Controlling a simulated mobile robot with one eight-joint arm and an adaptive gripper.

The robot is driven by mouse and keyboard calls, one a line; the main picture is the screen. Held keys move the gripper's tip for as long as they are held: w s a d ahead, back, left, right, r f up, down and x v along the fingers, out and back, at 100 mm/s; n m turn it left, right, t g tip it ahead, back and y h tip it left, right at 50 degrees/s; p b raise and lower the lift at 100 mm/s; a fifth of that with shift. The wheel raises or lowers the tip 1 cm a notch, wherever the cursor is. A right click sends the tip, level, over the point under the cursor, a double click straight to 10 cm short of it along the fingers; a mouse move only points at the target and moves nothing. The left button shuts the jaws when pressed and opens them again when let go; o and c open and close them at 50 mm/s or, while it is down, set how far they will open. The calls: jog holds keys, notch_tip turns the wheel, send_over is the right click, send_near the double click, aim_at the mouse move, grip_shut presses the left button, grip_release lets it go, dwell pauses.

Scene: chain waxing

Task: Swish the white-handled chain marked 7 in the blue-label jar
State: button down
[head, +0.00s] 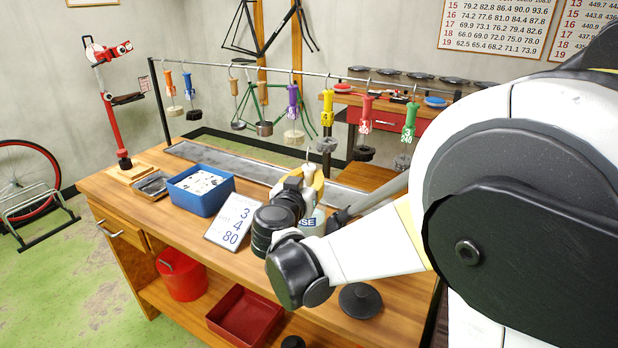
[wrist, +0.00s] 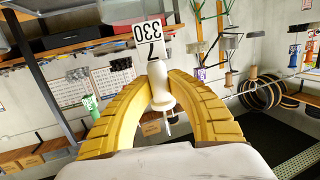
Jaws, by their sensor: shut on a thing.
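The white handle (wrist: 158,88) is between the yellow fingers of my gripper (wrist: 160,98) in the wrist view, and the fingers are shut on it. A white tag (wrist: 148,42) on it reads 7 and 330, upside down. In the head view, my gripper (head: 311,188) holds the handle's pale top (head: 308,171) over the bench, right above a white jar. The jar (head: 313,222) shows part of a blue label ending in "SE"; my wrist and arm hide the rest. The chain below the handle is hidden, so I cannot tell whether it is inside the jar.
Several coloured handles, including purple (head: 293,102) and green (head: 409,115), hang from a rail (head: 250,66) behind. A blue bin (head: 203,196) and a number card (head: 232,222) stand left of my wrist. A black disc (head: 360,300) lies at the front. The bench's left end has bare wood.

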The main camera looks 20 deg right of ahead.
jog(key=shift+w+f+b, duration=0.1)
jog(key=shift+f+b, duration=1.35)
jog(key=shift+f, duration=0.45)
notch_tip(320, 180, up, 15)
jog(key=p, duration=1.2)
jog(key=shift+f, duration=0.1)
